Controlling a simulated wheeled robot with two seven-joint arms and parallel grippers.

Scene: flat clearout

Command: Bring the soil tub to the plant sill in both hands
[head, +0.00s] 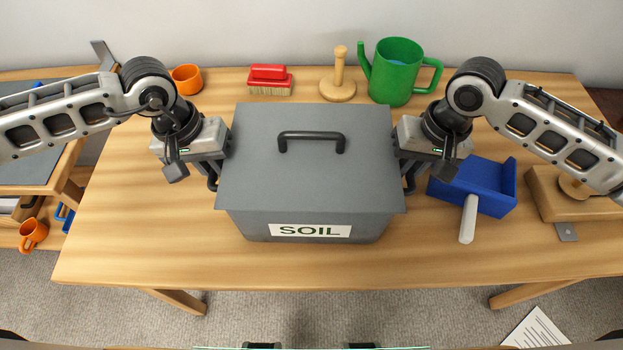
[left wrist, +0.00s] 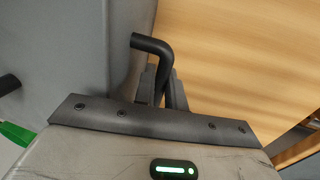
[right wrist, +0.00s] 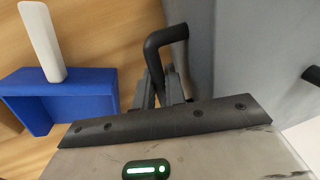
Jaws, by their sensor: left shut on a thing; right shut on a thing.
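The soil tub (head: 310,195) is a grey lidded box with a black handle on its lid and a white SOIL label on its front. It is level over the middle of the wooden table; I cannot tell whether it touches the top. My left gripper (head: 214,172) is shut on the black side handle (left wrist: 152,45) at the tub's left. My right gripper (head: 408,175) is shut on the side handle (right wrist: 165,38) at its right. The tub's wall also shows in the left wrist view (left wrist: 70,45) and the right wrist view (right wrist: 245,60). I cannot tell which surface is the plant sill.
On the wooden table (head: 130,240), an orange cup (head: 187,79), a red brush (head: 269,80), a wooden stand (head: 338,85) and a green watering can (head: 395,75) stand behind the tub. A blue dustpan (head: 480,185) lies close at right. The table's front left is clear.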

